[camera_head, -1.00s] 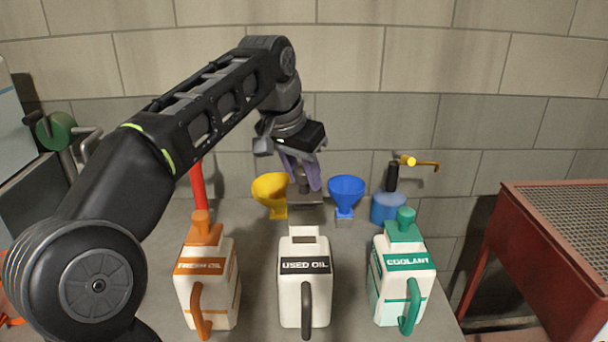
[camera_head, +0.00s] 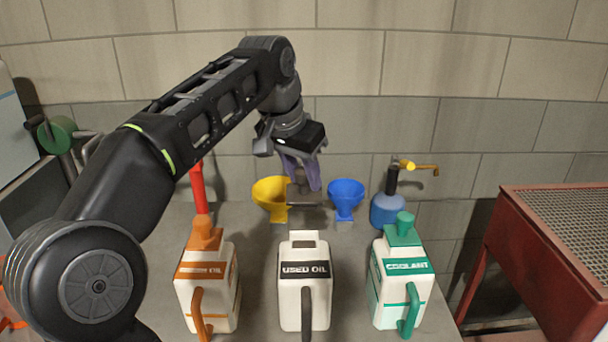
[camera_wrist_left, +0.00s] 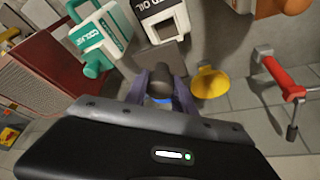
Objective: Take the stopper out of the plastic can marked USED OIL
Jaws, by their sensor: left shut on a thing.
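The white can marked USED OIL (camera_head: 304,292) stands upright in the middle of the bench, with a black label and a dark handle. Its square top is uncovered and shows a dark opening; no stopper sits in it. It also shows in the left wrist view (camera_wrist_left: 160,25). My left gripper (camera_head: 303,183) is behind and above the can, apart from it, with its purple fingers pointing down. It is shut on a dark stopper (camera_wrist_left: 160,83), seen between the fingers in the left wrist view. The stopper is partly hidden by the fingers. My right gripper is not in view.
The FRESH OIL can (camera_head: 208,290) stands left and the COOLANT can (camera_head: 402,285) right, both stoppered. Behind are a yellow funnel (camera_head: 270,192), a blue funnel (camera_head: 346,194) and a blue pump can (camera_head: 385,211). A red-handled tool (camera_head: 198,188) stands at back left.

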